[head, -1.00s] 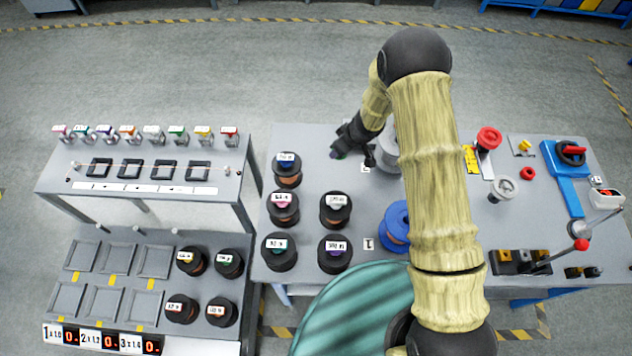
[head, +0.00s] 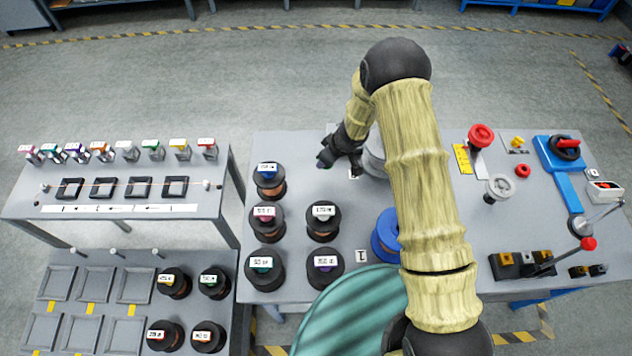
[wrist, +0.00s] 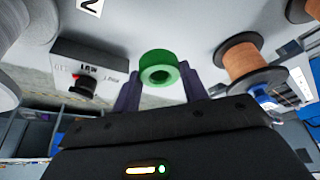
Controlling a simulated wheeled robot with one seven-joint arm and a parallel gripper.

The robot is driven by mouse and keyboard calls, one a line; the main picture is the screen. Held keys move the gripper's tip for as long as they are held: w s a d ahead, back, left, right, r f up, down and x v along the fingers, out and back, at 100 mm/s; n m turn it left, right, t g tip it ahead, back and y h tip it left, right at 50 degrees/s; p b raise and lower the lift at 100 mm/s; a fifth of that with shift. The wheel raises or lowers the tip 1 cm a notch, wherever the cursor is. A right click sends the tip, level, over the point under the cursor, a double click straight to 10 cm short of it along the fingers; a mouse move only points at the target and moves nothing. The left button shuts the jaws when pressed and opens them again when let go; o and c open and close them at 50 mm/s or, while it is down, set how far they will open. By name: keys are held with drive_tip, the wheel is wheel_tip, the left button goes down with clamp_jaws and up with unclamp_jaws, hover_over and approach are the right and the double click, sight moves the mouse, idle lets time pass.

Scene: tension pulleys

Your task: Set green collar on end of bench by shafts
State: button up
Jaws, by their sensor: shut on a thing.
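In the wrist view, the green collar (wrist: 160,70), a short ring with a round hole, is pinched between the two dark fingers of my gripper (wrist: 158,84). In the head view my gripper (head: 326,160) is over the back edge of the main bench (head: 300,143), right of the back spool; the collar is too small to make out there. Three short pale shafts (head: 114,251) stand along the back of the lower left bench (head: 225,262), behind its square trays. My gripper is well to their right and farther back.
Black-flanged spools (head: 268,180) stand on the main bench's left part, and several more (head: 172,283) on the lower left bench. A blue spool (head: 385,235) is partly behind my arm. In the wrist view, a labelled box (wrist: 90,65) and copper spool (wrist: 243,62) flank the collar.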

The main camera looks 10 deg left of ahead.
sight(324, 174)
wheel_tip(324, 174, down, 3)
drive_tip(key=shift+f, duration=0.15)
drive_tip(key=shift+b, duration=0.3)
drive_tip(key=shift+f+b, duration=0.35)
drive_tip(key=shift+f, duration=1.55)
drive_tip(key=o, duration=1)
drive_tip(key=shift+f, duration=0.15)
